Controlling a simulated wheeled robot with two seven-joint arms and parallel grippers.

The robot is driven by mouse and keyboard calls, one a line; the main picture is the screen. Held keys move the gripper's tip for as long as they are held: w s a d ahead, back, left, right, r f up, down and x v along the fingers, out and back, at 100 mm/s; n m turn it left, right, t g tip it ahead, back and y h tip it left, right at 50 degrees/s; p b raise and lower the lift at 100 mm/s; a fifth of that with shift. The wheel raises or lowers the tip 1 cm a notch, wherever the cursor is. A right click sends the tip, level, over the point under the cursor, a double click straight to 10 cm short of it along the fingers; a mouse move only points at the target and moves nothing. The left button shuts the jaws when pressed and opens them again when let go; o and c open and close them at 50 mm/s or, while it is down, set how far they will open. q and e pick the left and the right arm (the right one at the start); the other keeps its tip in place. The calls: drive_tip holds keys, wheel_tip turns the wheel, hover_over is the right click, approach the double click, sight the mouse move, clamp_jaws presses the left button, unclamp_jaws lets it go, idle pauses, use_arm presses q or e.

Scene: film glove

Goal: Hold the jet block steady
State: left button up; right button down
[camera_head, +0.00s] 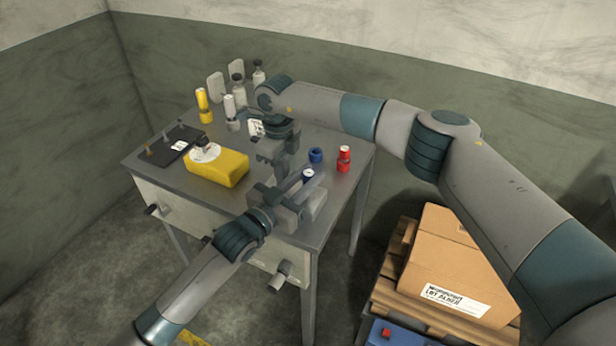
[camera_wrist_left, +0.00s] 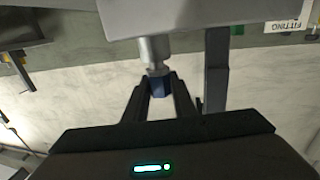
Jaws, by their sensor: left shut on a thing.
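My left gripper (camera_head: 303,184) is over the front right of the grey table. In the left wrist view its two fingers (camera_wrist_left: 157,92) are shut on a small dark blue piece, which I take to be the jet block (camera_wrist_left: 159,86). A grey cylinder (camera_wrist_left: 154,50) meets its far end. In the head view a blue piece with a pale top (camera_head: 308,174) shows at the left fingertips; the fingers partly hide it. My right gripper (camera_head: 275,153) hangs over the middle of the table, apart from the left one. Its finger gap is not clear.
A yellow block (camera_head: 222,171) with a white disc lies left on the table (camera_head: 165,181), beside a dark tray (camera_head: 168,146). A blue ring (camera_head: 315,155) and a red bottle (camera_head: 344,159) stand right. Bottles line the back. A cardboard box (camera_head: 440,262) is on a pallet.

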sight(308, 173)
use_arm(q)
drive_tip(key=shift+r, duration=0.2)
use_arm(e)
drive_tip(key=shift+s+f, duration=0.2)
drive_tip(key=shift+f, duration=0.2)
use_arm(q)
drive_tip(key=shift+r, duration=2.55)
drive_tip(key=shift+w+r, duration=0.1)
drive_tip(key=shift+r, duration=1.5)
use_arm(e)
drive_tip(key=shift+w+d, duration=0.1)
drive_tip(key=shift+w, duration=0.1)
use_arm(q)
drive_tip(key=shift+f, duration=0.15)
use_arm(e)
drive_tip(key=shift+r, duration=1.9)
use_arm(q)
drive_tip(key=shift+f, duration=0.35)
use_arm(e)
drive_tip(key=shift+r, duration=0.8)
